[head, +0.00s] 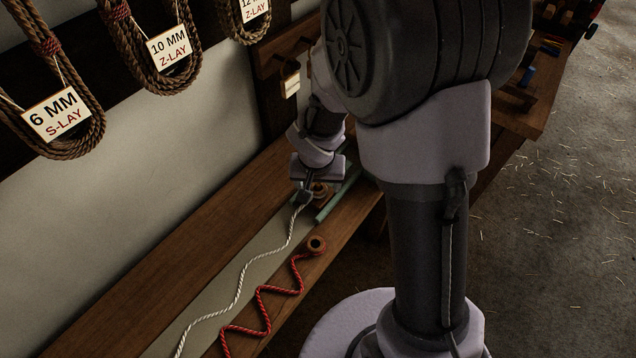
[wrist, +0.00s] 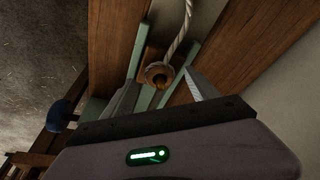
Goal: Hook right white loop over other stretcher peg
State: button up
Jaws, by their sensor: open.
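The white rope (head: 241,281) runs along the pale strip of the bench, and its far end reaches my gripper (head: 305,196). In the wrist view the white rope (wrist: 184,28) comes down to a round wooden peg (wrist: 158,74) on a wooden block between green rails (wrist: 142,96). The peg also shows beside my gripper in the head view (head: 320,189). My gripper (wrist: 163,78) is open, with one finger on each side of the peg. The rope meets the peg; I cannot tell whether its loop goes around the peg or lies against it.
A red cord (head: 262,310) zigzags along the bench, ending near a wooden spool-like piece (head: 316,245). Rope coils with tags (head: 56,116) hang on the left wall. A blue item (wrist: 59,117) lies at the wrist view's left. The floor at right is open.

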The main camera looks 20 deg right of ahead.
jog(key=p+v, duration=0.6)
jog(key=v, duration=1)
jog(key=shift+s+r+p, duration=0.2)
jog(key=shift+r+p, duration=0.1)
jog(key=shift+p, duration=0.05)
